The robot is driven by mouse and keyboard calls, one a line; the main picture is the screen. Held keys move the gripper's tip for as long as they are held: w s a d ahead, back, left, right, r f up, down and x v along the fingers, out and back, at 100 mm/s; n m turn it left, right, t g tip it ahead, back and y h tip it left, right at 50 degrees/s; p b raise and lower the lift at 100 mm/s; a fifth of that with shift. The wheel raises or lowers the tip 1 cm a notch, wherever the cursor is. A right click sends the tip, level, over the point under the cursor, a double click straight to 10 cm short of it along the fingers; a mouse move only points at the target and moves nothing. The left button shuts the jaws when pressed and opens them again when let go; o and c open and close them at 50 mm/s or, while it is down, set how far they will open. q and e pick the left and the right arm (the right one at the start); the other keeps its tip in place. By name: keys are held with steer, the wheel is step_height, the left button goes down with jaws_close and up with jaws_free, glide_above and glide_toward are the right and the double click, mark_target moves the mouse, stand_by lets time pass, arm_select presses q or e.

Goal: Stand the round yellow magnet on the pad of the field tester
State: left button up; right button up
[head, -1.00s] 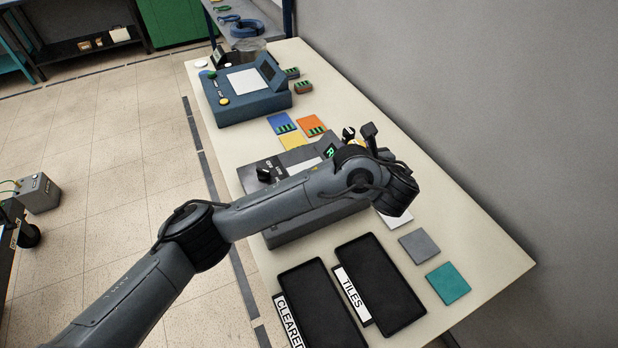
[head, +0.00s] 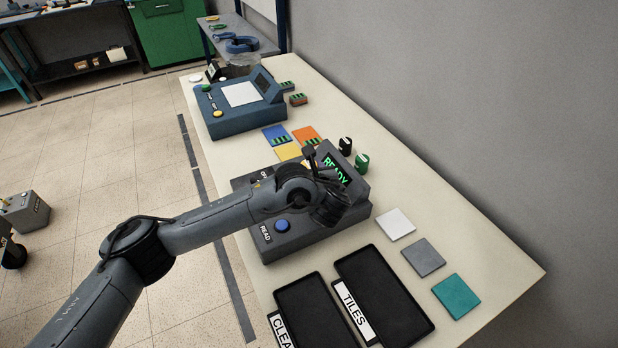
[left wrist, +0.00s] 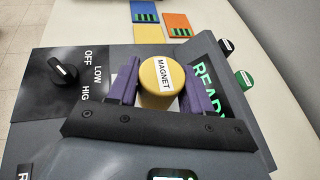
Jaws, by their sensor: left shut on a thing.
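My left gripper (left wrist: 162,88) has its purple fingers shut on the round yellow magnet (left wrist: 160,76), one finger on each side. The magnet's label faces the left wrist camera. Magnet and fingertips are hidden behind my arm in the head view. They are over the grey field tester (head: 285,243), which has a blue READ button (head: 282,226), a READY screen (head: 336,168) and an OFF/LOW/HIGH knob (left wrist: 63,69). A pale patch, likely the pad (left wrist: 117,84), shows beside the left finger. I cannot tell whether the magnet touches it. My right gripper is not in view.
A blue device (head: 236,121) with a white plate stands farther back. Coloured tiles (head: 275,135) lie behind the tester, and a black (head: 345,146) and a green (head: 362,162) small part stand right of it. Two black trays (head: 385,300) and more tiles (head: 456,295) lie in front.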

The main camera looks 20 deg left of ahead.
arm_select(q)
steer(key=shift+f+b, duration=0.35)
steer(key=shift+f, duration=0.85)
steer(key=shift+f, duration=0.2)
steer(key=o, duration=1.2)
steer(key=shift+r, duration=0.1)
